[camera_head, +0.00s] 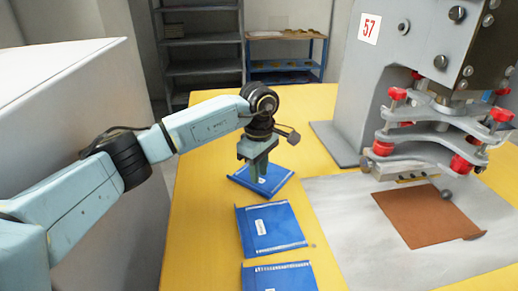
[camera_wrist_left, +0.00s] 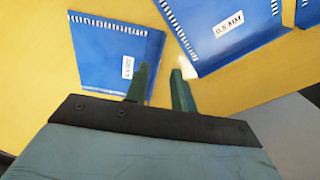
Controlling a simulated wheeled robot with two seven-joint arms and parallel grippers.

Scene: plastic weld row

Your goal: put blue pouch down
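Three blue pouches with white labels lie in a row on the yellow table. The far blue pouch (camera_head: 277,184) is under my left gripper (camera_head: 258,174); the middle pouch (camera_head: 275,240) and near pouch (camera_head: 290,279) lie closer to me. In the left wrist view, the two green fingers (camera_wrist_left: 160,70) stand apart with a gap between them. One edge of a blue pouch (camera_wrist_left: 100,52) runs into view at this gap, and a second pouch (camera_wrist_left: 225,45) lies to the right. Whether the fingertips touch the pouch cannot be told. My right gripper is not in view.
A grey press marked 57 (camera_head: 385,70) with red knobs stands at the right. A brown sheet (camera_head: 410,215) lies on a grey mat (camera_head: 350,250) before it. A white cabinet (camera_head: 70,90) stands left; shelves (camera_head: 200,47) stand behind. Bare yellow table (camera_head: 200,235) shows left of the pouches.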

